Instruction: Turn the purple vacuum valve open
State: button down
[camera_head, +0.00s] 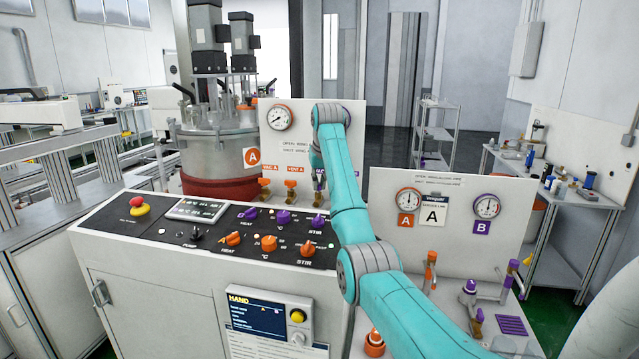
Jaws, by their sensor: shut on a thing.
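The purple valve (317,174) beside the orange valves on the rear white panel (345,107) shows only as a small patch. My teal forearm and wrist cover most of it and its label. My arm rises from the lower right and bends down at the wrist in front of this panel. My gripper (319,184) is at the purple valve, mostly hidden behind my arm, and is shut on it. The angle of the handle cannot be made out.
Orange valves (291,190) stand just left of it, under a gauge (280,118). The control console (210,232) with knobs lies in front. A right panel (465,185) has two gauges, with an orange valve (430,268) and a purple-topped valve (469,287) below.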

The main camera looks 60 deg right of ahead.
jog(key=shift+w+a+f+m+g+h, duration=0.15)
jog(key=shift+m+g+h, duration=0.2)
jog(key=shift+m, duration=0.9)
jog(key=shift+w+a+m+g+h, duration=0.15)
jog(key=shift+m+g, duration=0.3)
jog(key=shift+m, duration=0.8)
jog(key=shift+d, duration=0.1)
jog(key=c, duration=1.2)
grip_release()
notch_tip(320, 180, up, 10)
jog(key=shift+r, duration=0.1)
